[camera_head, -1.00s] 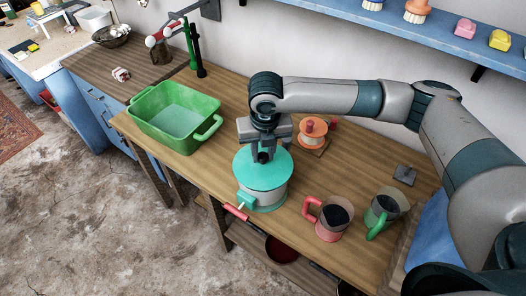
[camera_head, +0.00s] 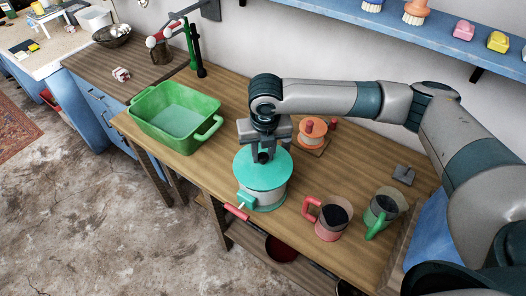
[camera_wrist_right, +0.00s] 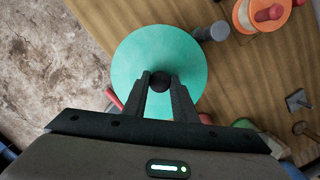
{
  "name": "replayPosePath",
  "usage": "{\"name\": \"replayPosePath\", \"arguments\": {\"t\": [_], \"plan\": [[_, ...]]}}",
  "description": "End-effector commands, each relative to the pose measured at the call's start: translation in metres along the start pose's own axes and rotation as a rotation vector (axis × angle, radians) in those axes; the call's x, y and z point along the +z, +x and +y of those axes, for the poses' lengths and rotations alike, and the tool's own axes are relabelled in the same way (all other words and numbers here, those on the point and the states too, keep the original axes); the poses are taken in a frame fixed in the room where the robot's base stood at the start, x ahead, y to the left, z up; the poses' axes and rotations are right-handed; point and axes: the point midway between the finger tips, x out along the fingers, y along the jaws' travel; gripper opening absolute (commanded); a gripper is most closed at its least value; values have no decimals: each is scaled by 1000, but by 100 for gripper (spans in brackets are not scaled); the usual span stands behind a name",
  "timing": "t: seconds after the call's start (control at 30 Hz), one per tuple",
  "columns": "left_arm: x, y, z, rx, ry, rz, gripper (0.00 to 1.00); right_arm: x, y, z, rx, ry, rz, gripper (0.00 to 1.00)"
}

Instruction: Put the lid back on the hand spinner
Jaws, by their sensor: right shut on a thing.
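The hand spinner (camera_head: 262,197) is a pale grey drum with a teal crank block at its front, standing on the wooden worktop. Its round teal lid (camera_head: 279,172) lies over the drum's top; it also shows in the right wrist view (camera_wrist_right: 140,50). From here I cannot tell whether it is fully seated. My right gripper (camera_head: 264,157) comes down from above and is shut on the lid's dark knob (camera_wrist_right: 160,82). The fingers hide part of the knob and the lid's near part in the wrist view. My left gripper is not in view.
A green tub (camera_head: 150,120) stands to the left on the worktop (camera_head: 215,170). An orange spool (camera_head: 312,131) is behind the spinner. A red-handled mug (camera_head: 331,218) and a green-handled mug (camera_head: 384,210) stand to the right. A blue shelf (camera_head: 370,15) hangs above.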

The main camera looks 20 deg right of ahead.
Motion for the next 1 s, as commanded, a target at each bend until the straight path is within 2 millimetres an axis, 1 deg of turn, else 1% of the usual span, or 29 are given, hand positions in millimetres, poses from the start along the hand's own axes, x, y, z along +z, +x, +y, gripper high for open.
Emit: {"name": "replayPosePath", "arguments": {"t": [0.47,0.5,0.53,0.57,0.77,0.83,0.87,1.0], "plan": [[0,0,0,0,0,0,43,0,0,0,0,0,0,0],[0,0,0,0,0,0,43,0,0,0,1,0,0,34],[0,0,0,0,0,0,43,0,0,0,1,0,0,42],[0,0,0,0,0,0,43,0,0,0,1,0,0,47],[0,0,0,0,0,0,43,0,0,0,1,0,0,47],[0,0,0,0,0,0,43,0,0,0,0,0,0,61],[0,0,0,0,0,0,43,0,0,0,0,0,0,66],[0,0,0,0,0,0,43,0,0,0,0,0,0,66]]}}
